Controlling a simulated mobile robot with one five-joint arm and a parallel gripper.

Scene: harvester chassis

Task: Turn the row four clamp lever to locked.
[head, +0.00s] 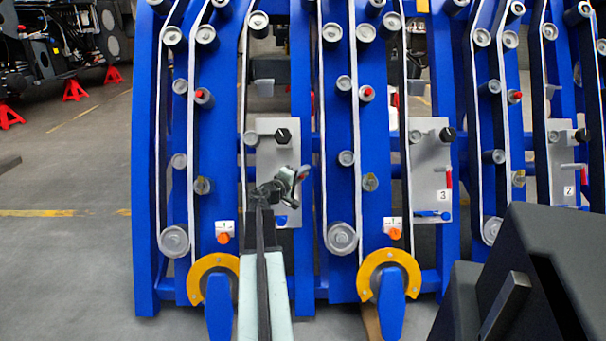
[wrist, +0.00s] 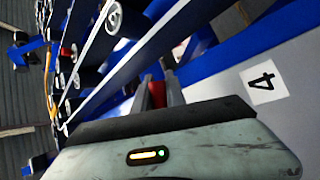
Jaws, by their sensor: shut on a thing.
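The row four clamp lever has a red handle; a small red part of it (head: 304,173) shows at my gripper in the head view. In the wrist view the red handle (wrist: 157,94) sits between the two fingers. My gripper (head: 292,178) is shut on it, in front of the grey row four plate (head: 266,155). The "4" label (wrist: 262,82) shows in the wrist view, on the plate right of the fingers. My gripper hides most of the lever, so I cannot tell its exact angle.
The row four plate carries a black knob (head: 283,135) above my gripper and a blue handle (head: 281,220) below. Row three's red lever (head: 448,178) hangs down; row two's (head: 574,166) lies roughly level. Blue uprights (head: 303,100) stand close on both sides. Open floor (head: 70,250) lies left.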

